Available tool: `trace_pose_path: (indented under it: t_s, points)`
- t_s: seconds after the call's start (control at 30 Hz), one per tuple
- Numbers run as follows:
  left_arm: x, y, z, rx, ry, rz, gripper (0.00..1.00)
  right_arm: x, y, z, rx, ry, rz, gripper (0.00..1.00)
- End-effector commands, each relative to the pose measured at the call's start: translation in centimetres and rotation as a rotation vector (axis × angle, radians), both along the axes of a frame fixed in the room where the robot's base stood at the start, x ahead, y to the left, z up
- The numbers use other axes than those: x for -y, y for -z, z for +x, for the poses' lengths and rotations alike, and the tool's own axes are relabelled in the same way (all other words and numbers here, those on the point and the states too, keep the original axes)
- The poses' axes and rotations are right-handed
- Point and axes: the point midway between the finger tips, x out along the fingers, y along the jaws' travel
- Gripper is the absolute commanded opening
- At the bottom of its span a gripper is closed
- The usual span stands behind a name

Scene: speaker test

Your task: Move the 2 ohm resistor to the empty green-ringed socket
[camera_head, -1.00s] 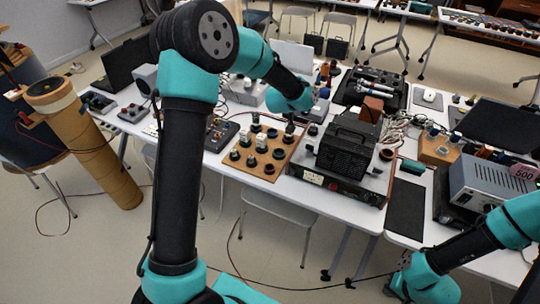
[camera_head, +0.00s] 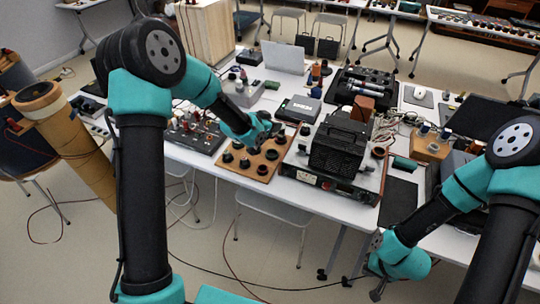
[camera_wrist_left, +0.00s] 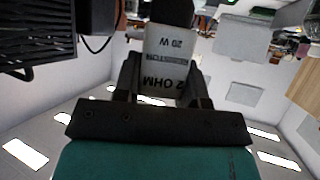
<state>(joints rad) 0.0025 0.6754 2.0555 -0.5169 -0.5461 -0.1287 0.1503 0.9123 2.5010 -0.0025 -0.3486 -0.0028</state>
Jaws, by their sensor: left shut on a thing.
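My left gripper (camera_wrist_left: 160,88) is shut on the 2 ohm resistor (camera_wrist_left: 165,62), a pale block whose dark lettering shows upside down in the left wrist view. In the head view, my left gripper (camera_head: 262,130) is over the back of the brown socket board (camera_head: 236,169); the resistor is too small or hidden to make out there. Several dark round sockets stand on the board's front and right parts. The gripper covers part of the back; I cannot make out the green-ringed socket. My right gripper (camera_head: 377,290) hangs low in front of the table, its fingers unclear.
A black boxy device (camera_head: 338,148) stands right of the board and also shows in the left wrist view (camera_wrist_left: 35,42). A control panel with knobs (camera_head: 200,132) lies left of the board. A dark mat (camera_head: 398,201) lies at the right.

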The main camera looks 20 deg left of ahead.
Motion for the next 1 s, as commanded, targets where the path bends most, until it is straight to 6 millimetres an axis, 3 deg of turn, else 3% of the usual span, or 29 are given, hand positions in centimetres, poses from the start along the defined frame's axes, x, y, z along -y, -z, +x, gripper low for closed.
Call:
trace_pose_path:
  t_s: [0.17, 0.43, 0.83, 1.0]
  points:
    - [0.0, 1.6, 0.0, -0.003, -0.001, 0.0, 0.13, 0.0, 0.0, 0.0, 0.0, 0.0, 0.0, 0.0]
    - [0.0, 5.7, 0.0, -0.001, -0.001, 0.0, 0.13, 0.0, 0.0, 0.0, 0.0, 0.0, 0.0, 0.0]
    - [0.0, 6.4, 0.0, -0.001, -0.001, 0.001, 0.13, 0.0, 0.0, 0.0, 0.0, 0.0, 0.0, 0.0]
    - [0.0, 8.1, 0.0, -0.003, -0.001, 0.0, 0.13, 0.0, 0.0, 0.0, 0.0, 0.0, 0.0, 0.0]
